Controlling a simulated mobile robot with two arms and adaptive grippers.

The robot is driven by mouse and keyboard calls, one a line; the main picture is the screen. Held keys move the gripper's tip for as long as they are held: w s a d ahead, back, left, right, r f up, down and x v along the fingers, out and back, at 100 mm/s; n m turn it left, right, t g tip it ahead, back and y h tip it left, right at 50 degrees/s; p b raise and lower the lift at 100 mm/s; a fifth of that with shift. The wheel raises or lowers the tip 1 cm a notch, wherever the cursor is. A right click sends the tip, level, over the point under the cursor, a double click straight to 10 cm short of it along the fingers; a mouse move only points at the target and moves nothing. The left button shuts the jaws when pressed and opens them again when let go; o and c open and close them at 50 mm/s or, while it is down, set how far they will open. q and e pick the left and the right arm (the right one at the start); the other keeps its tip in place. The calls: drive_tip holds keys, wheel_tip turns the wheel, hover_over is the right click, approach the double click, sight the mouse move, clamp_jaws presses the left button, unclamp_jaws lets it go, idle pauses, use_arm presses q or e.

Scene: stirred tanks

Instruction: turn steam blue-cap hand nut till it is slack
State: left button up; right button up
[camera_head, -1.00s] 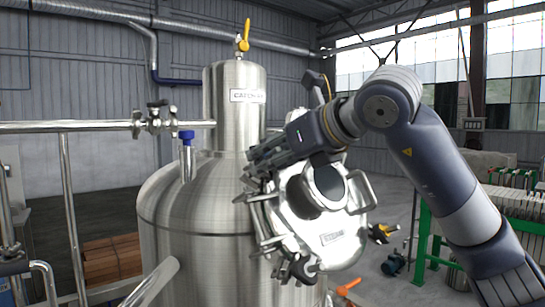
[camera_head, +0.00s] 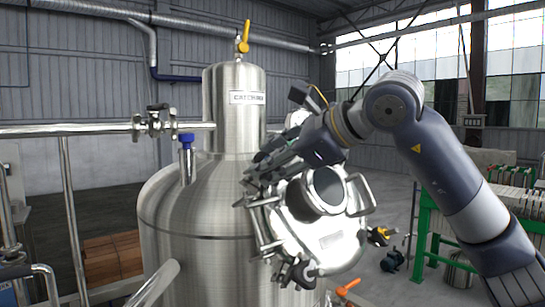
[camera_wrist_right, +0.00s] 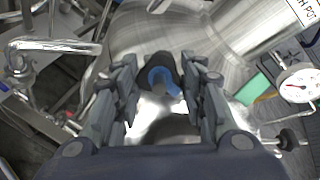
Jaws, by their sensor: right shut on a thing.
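The hand nut (camera_wrist_right: 157,62) shows in the right wrist view as a dark knob with a blue cap (camera_wrist_right: 168,78), between the fingers of my right gripper (camera_wrist_right: 161,84). My right gripper is shut on it. In the head view my right gripper (camera_head: 262,171) is at the upper left rim of the round steel hatch (camera_head: 345,238), and it hides the nut there. The hatch has a dark round window, a handle and a small label too blurred to read. My left gripper is in neither view now.
The large steel tank (camera_head: 205,225) carries an upright cylinder (camera_head: 233,112) with a yellow-handled valve. A blue-topped pipe (camera_head: 187,160) rises left of my gripper. Other clamps (camera_head: 298,272) sit on the hatch's lower rim. A green-framed rack (camera_head: 428,230) stands at right.

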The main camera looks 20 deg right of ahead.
drive_tip(key=n+p, duration=0.1)
drive_tip(key=n, duration=0.3)
drive_tip(key=shift+r+g+p, duration=0.2)
drive_tip(key=shift+g+p, duration=0.1)
drive_tip(key=shift+p, duration=0.05)
drive_tip(key=n+p, duration=0.2)
drive_tip(key=n, duration=0.2)
drive_tip(key=shift+r+n+g, duration=0.1)
drive_tip(key=shift+n+g, duration=0.2)
drive_tip(key=shift+g, duration=0.1)
drive_tip(key=n+p, duration=0.2)
drive_tip(key=n, duration=0.1)
drive_tip(key=shift+w+g, duration=0.1)
drive_tip(key=shift+g, duration=0.2)
drive_tip(key=shift+n+h+p, duration=0.3)
drive_tip(key=shift+n+p, duration=0.35)
drive_tip(key=shift+n, duration=1.15)
drive_tip(key=o, duration=1.1)
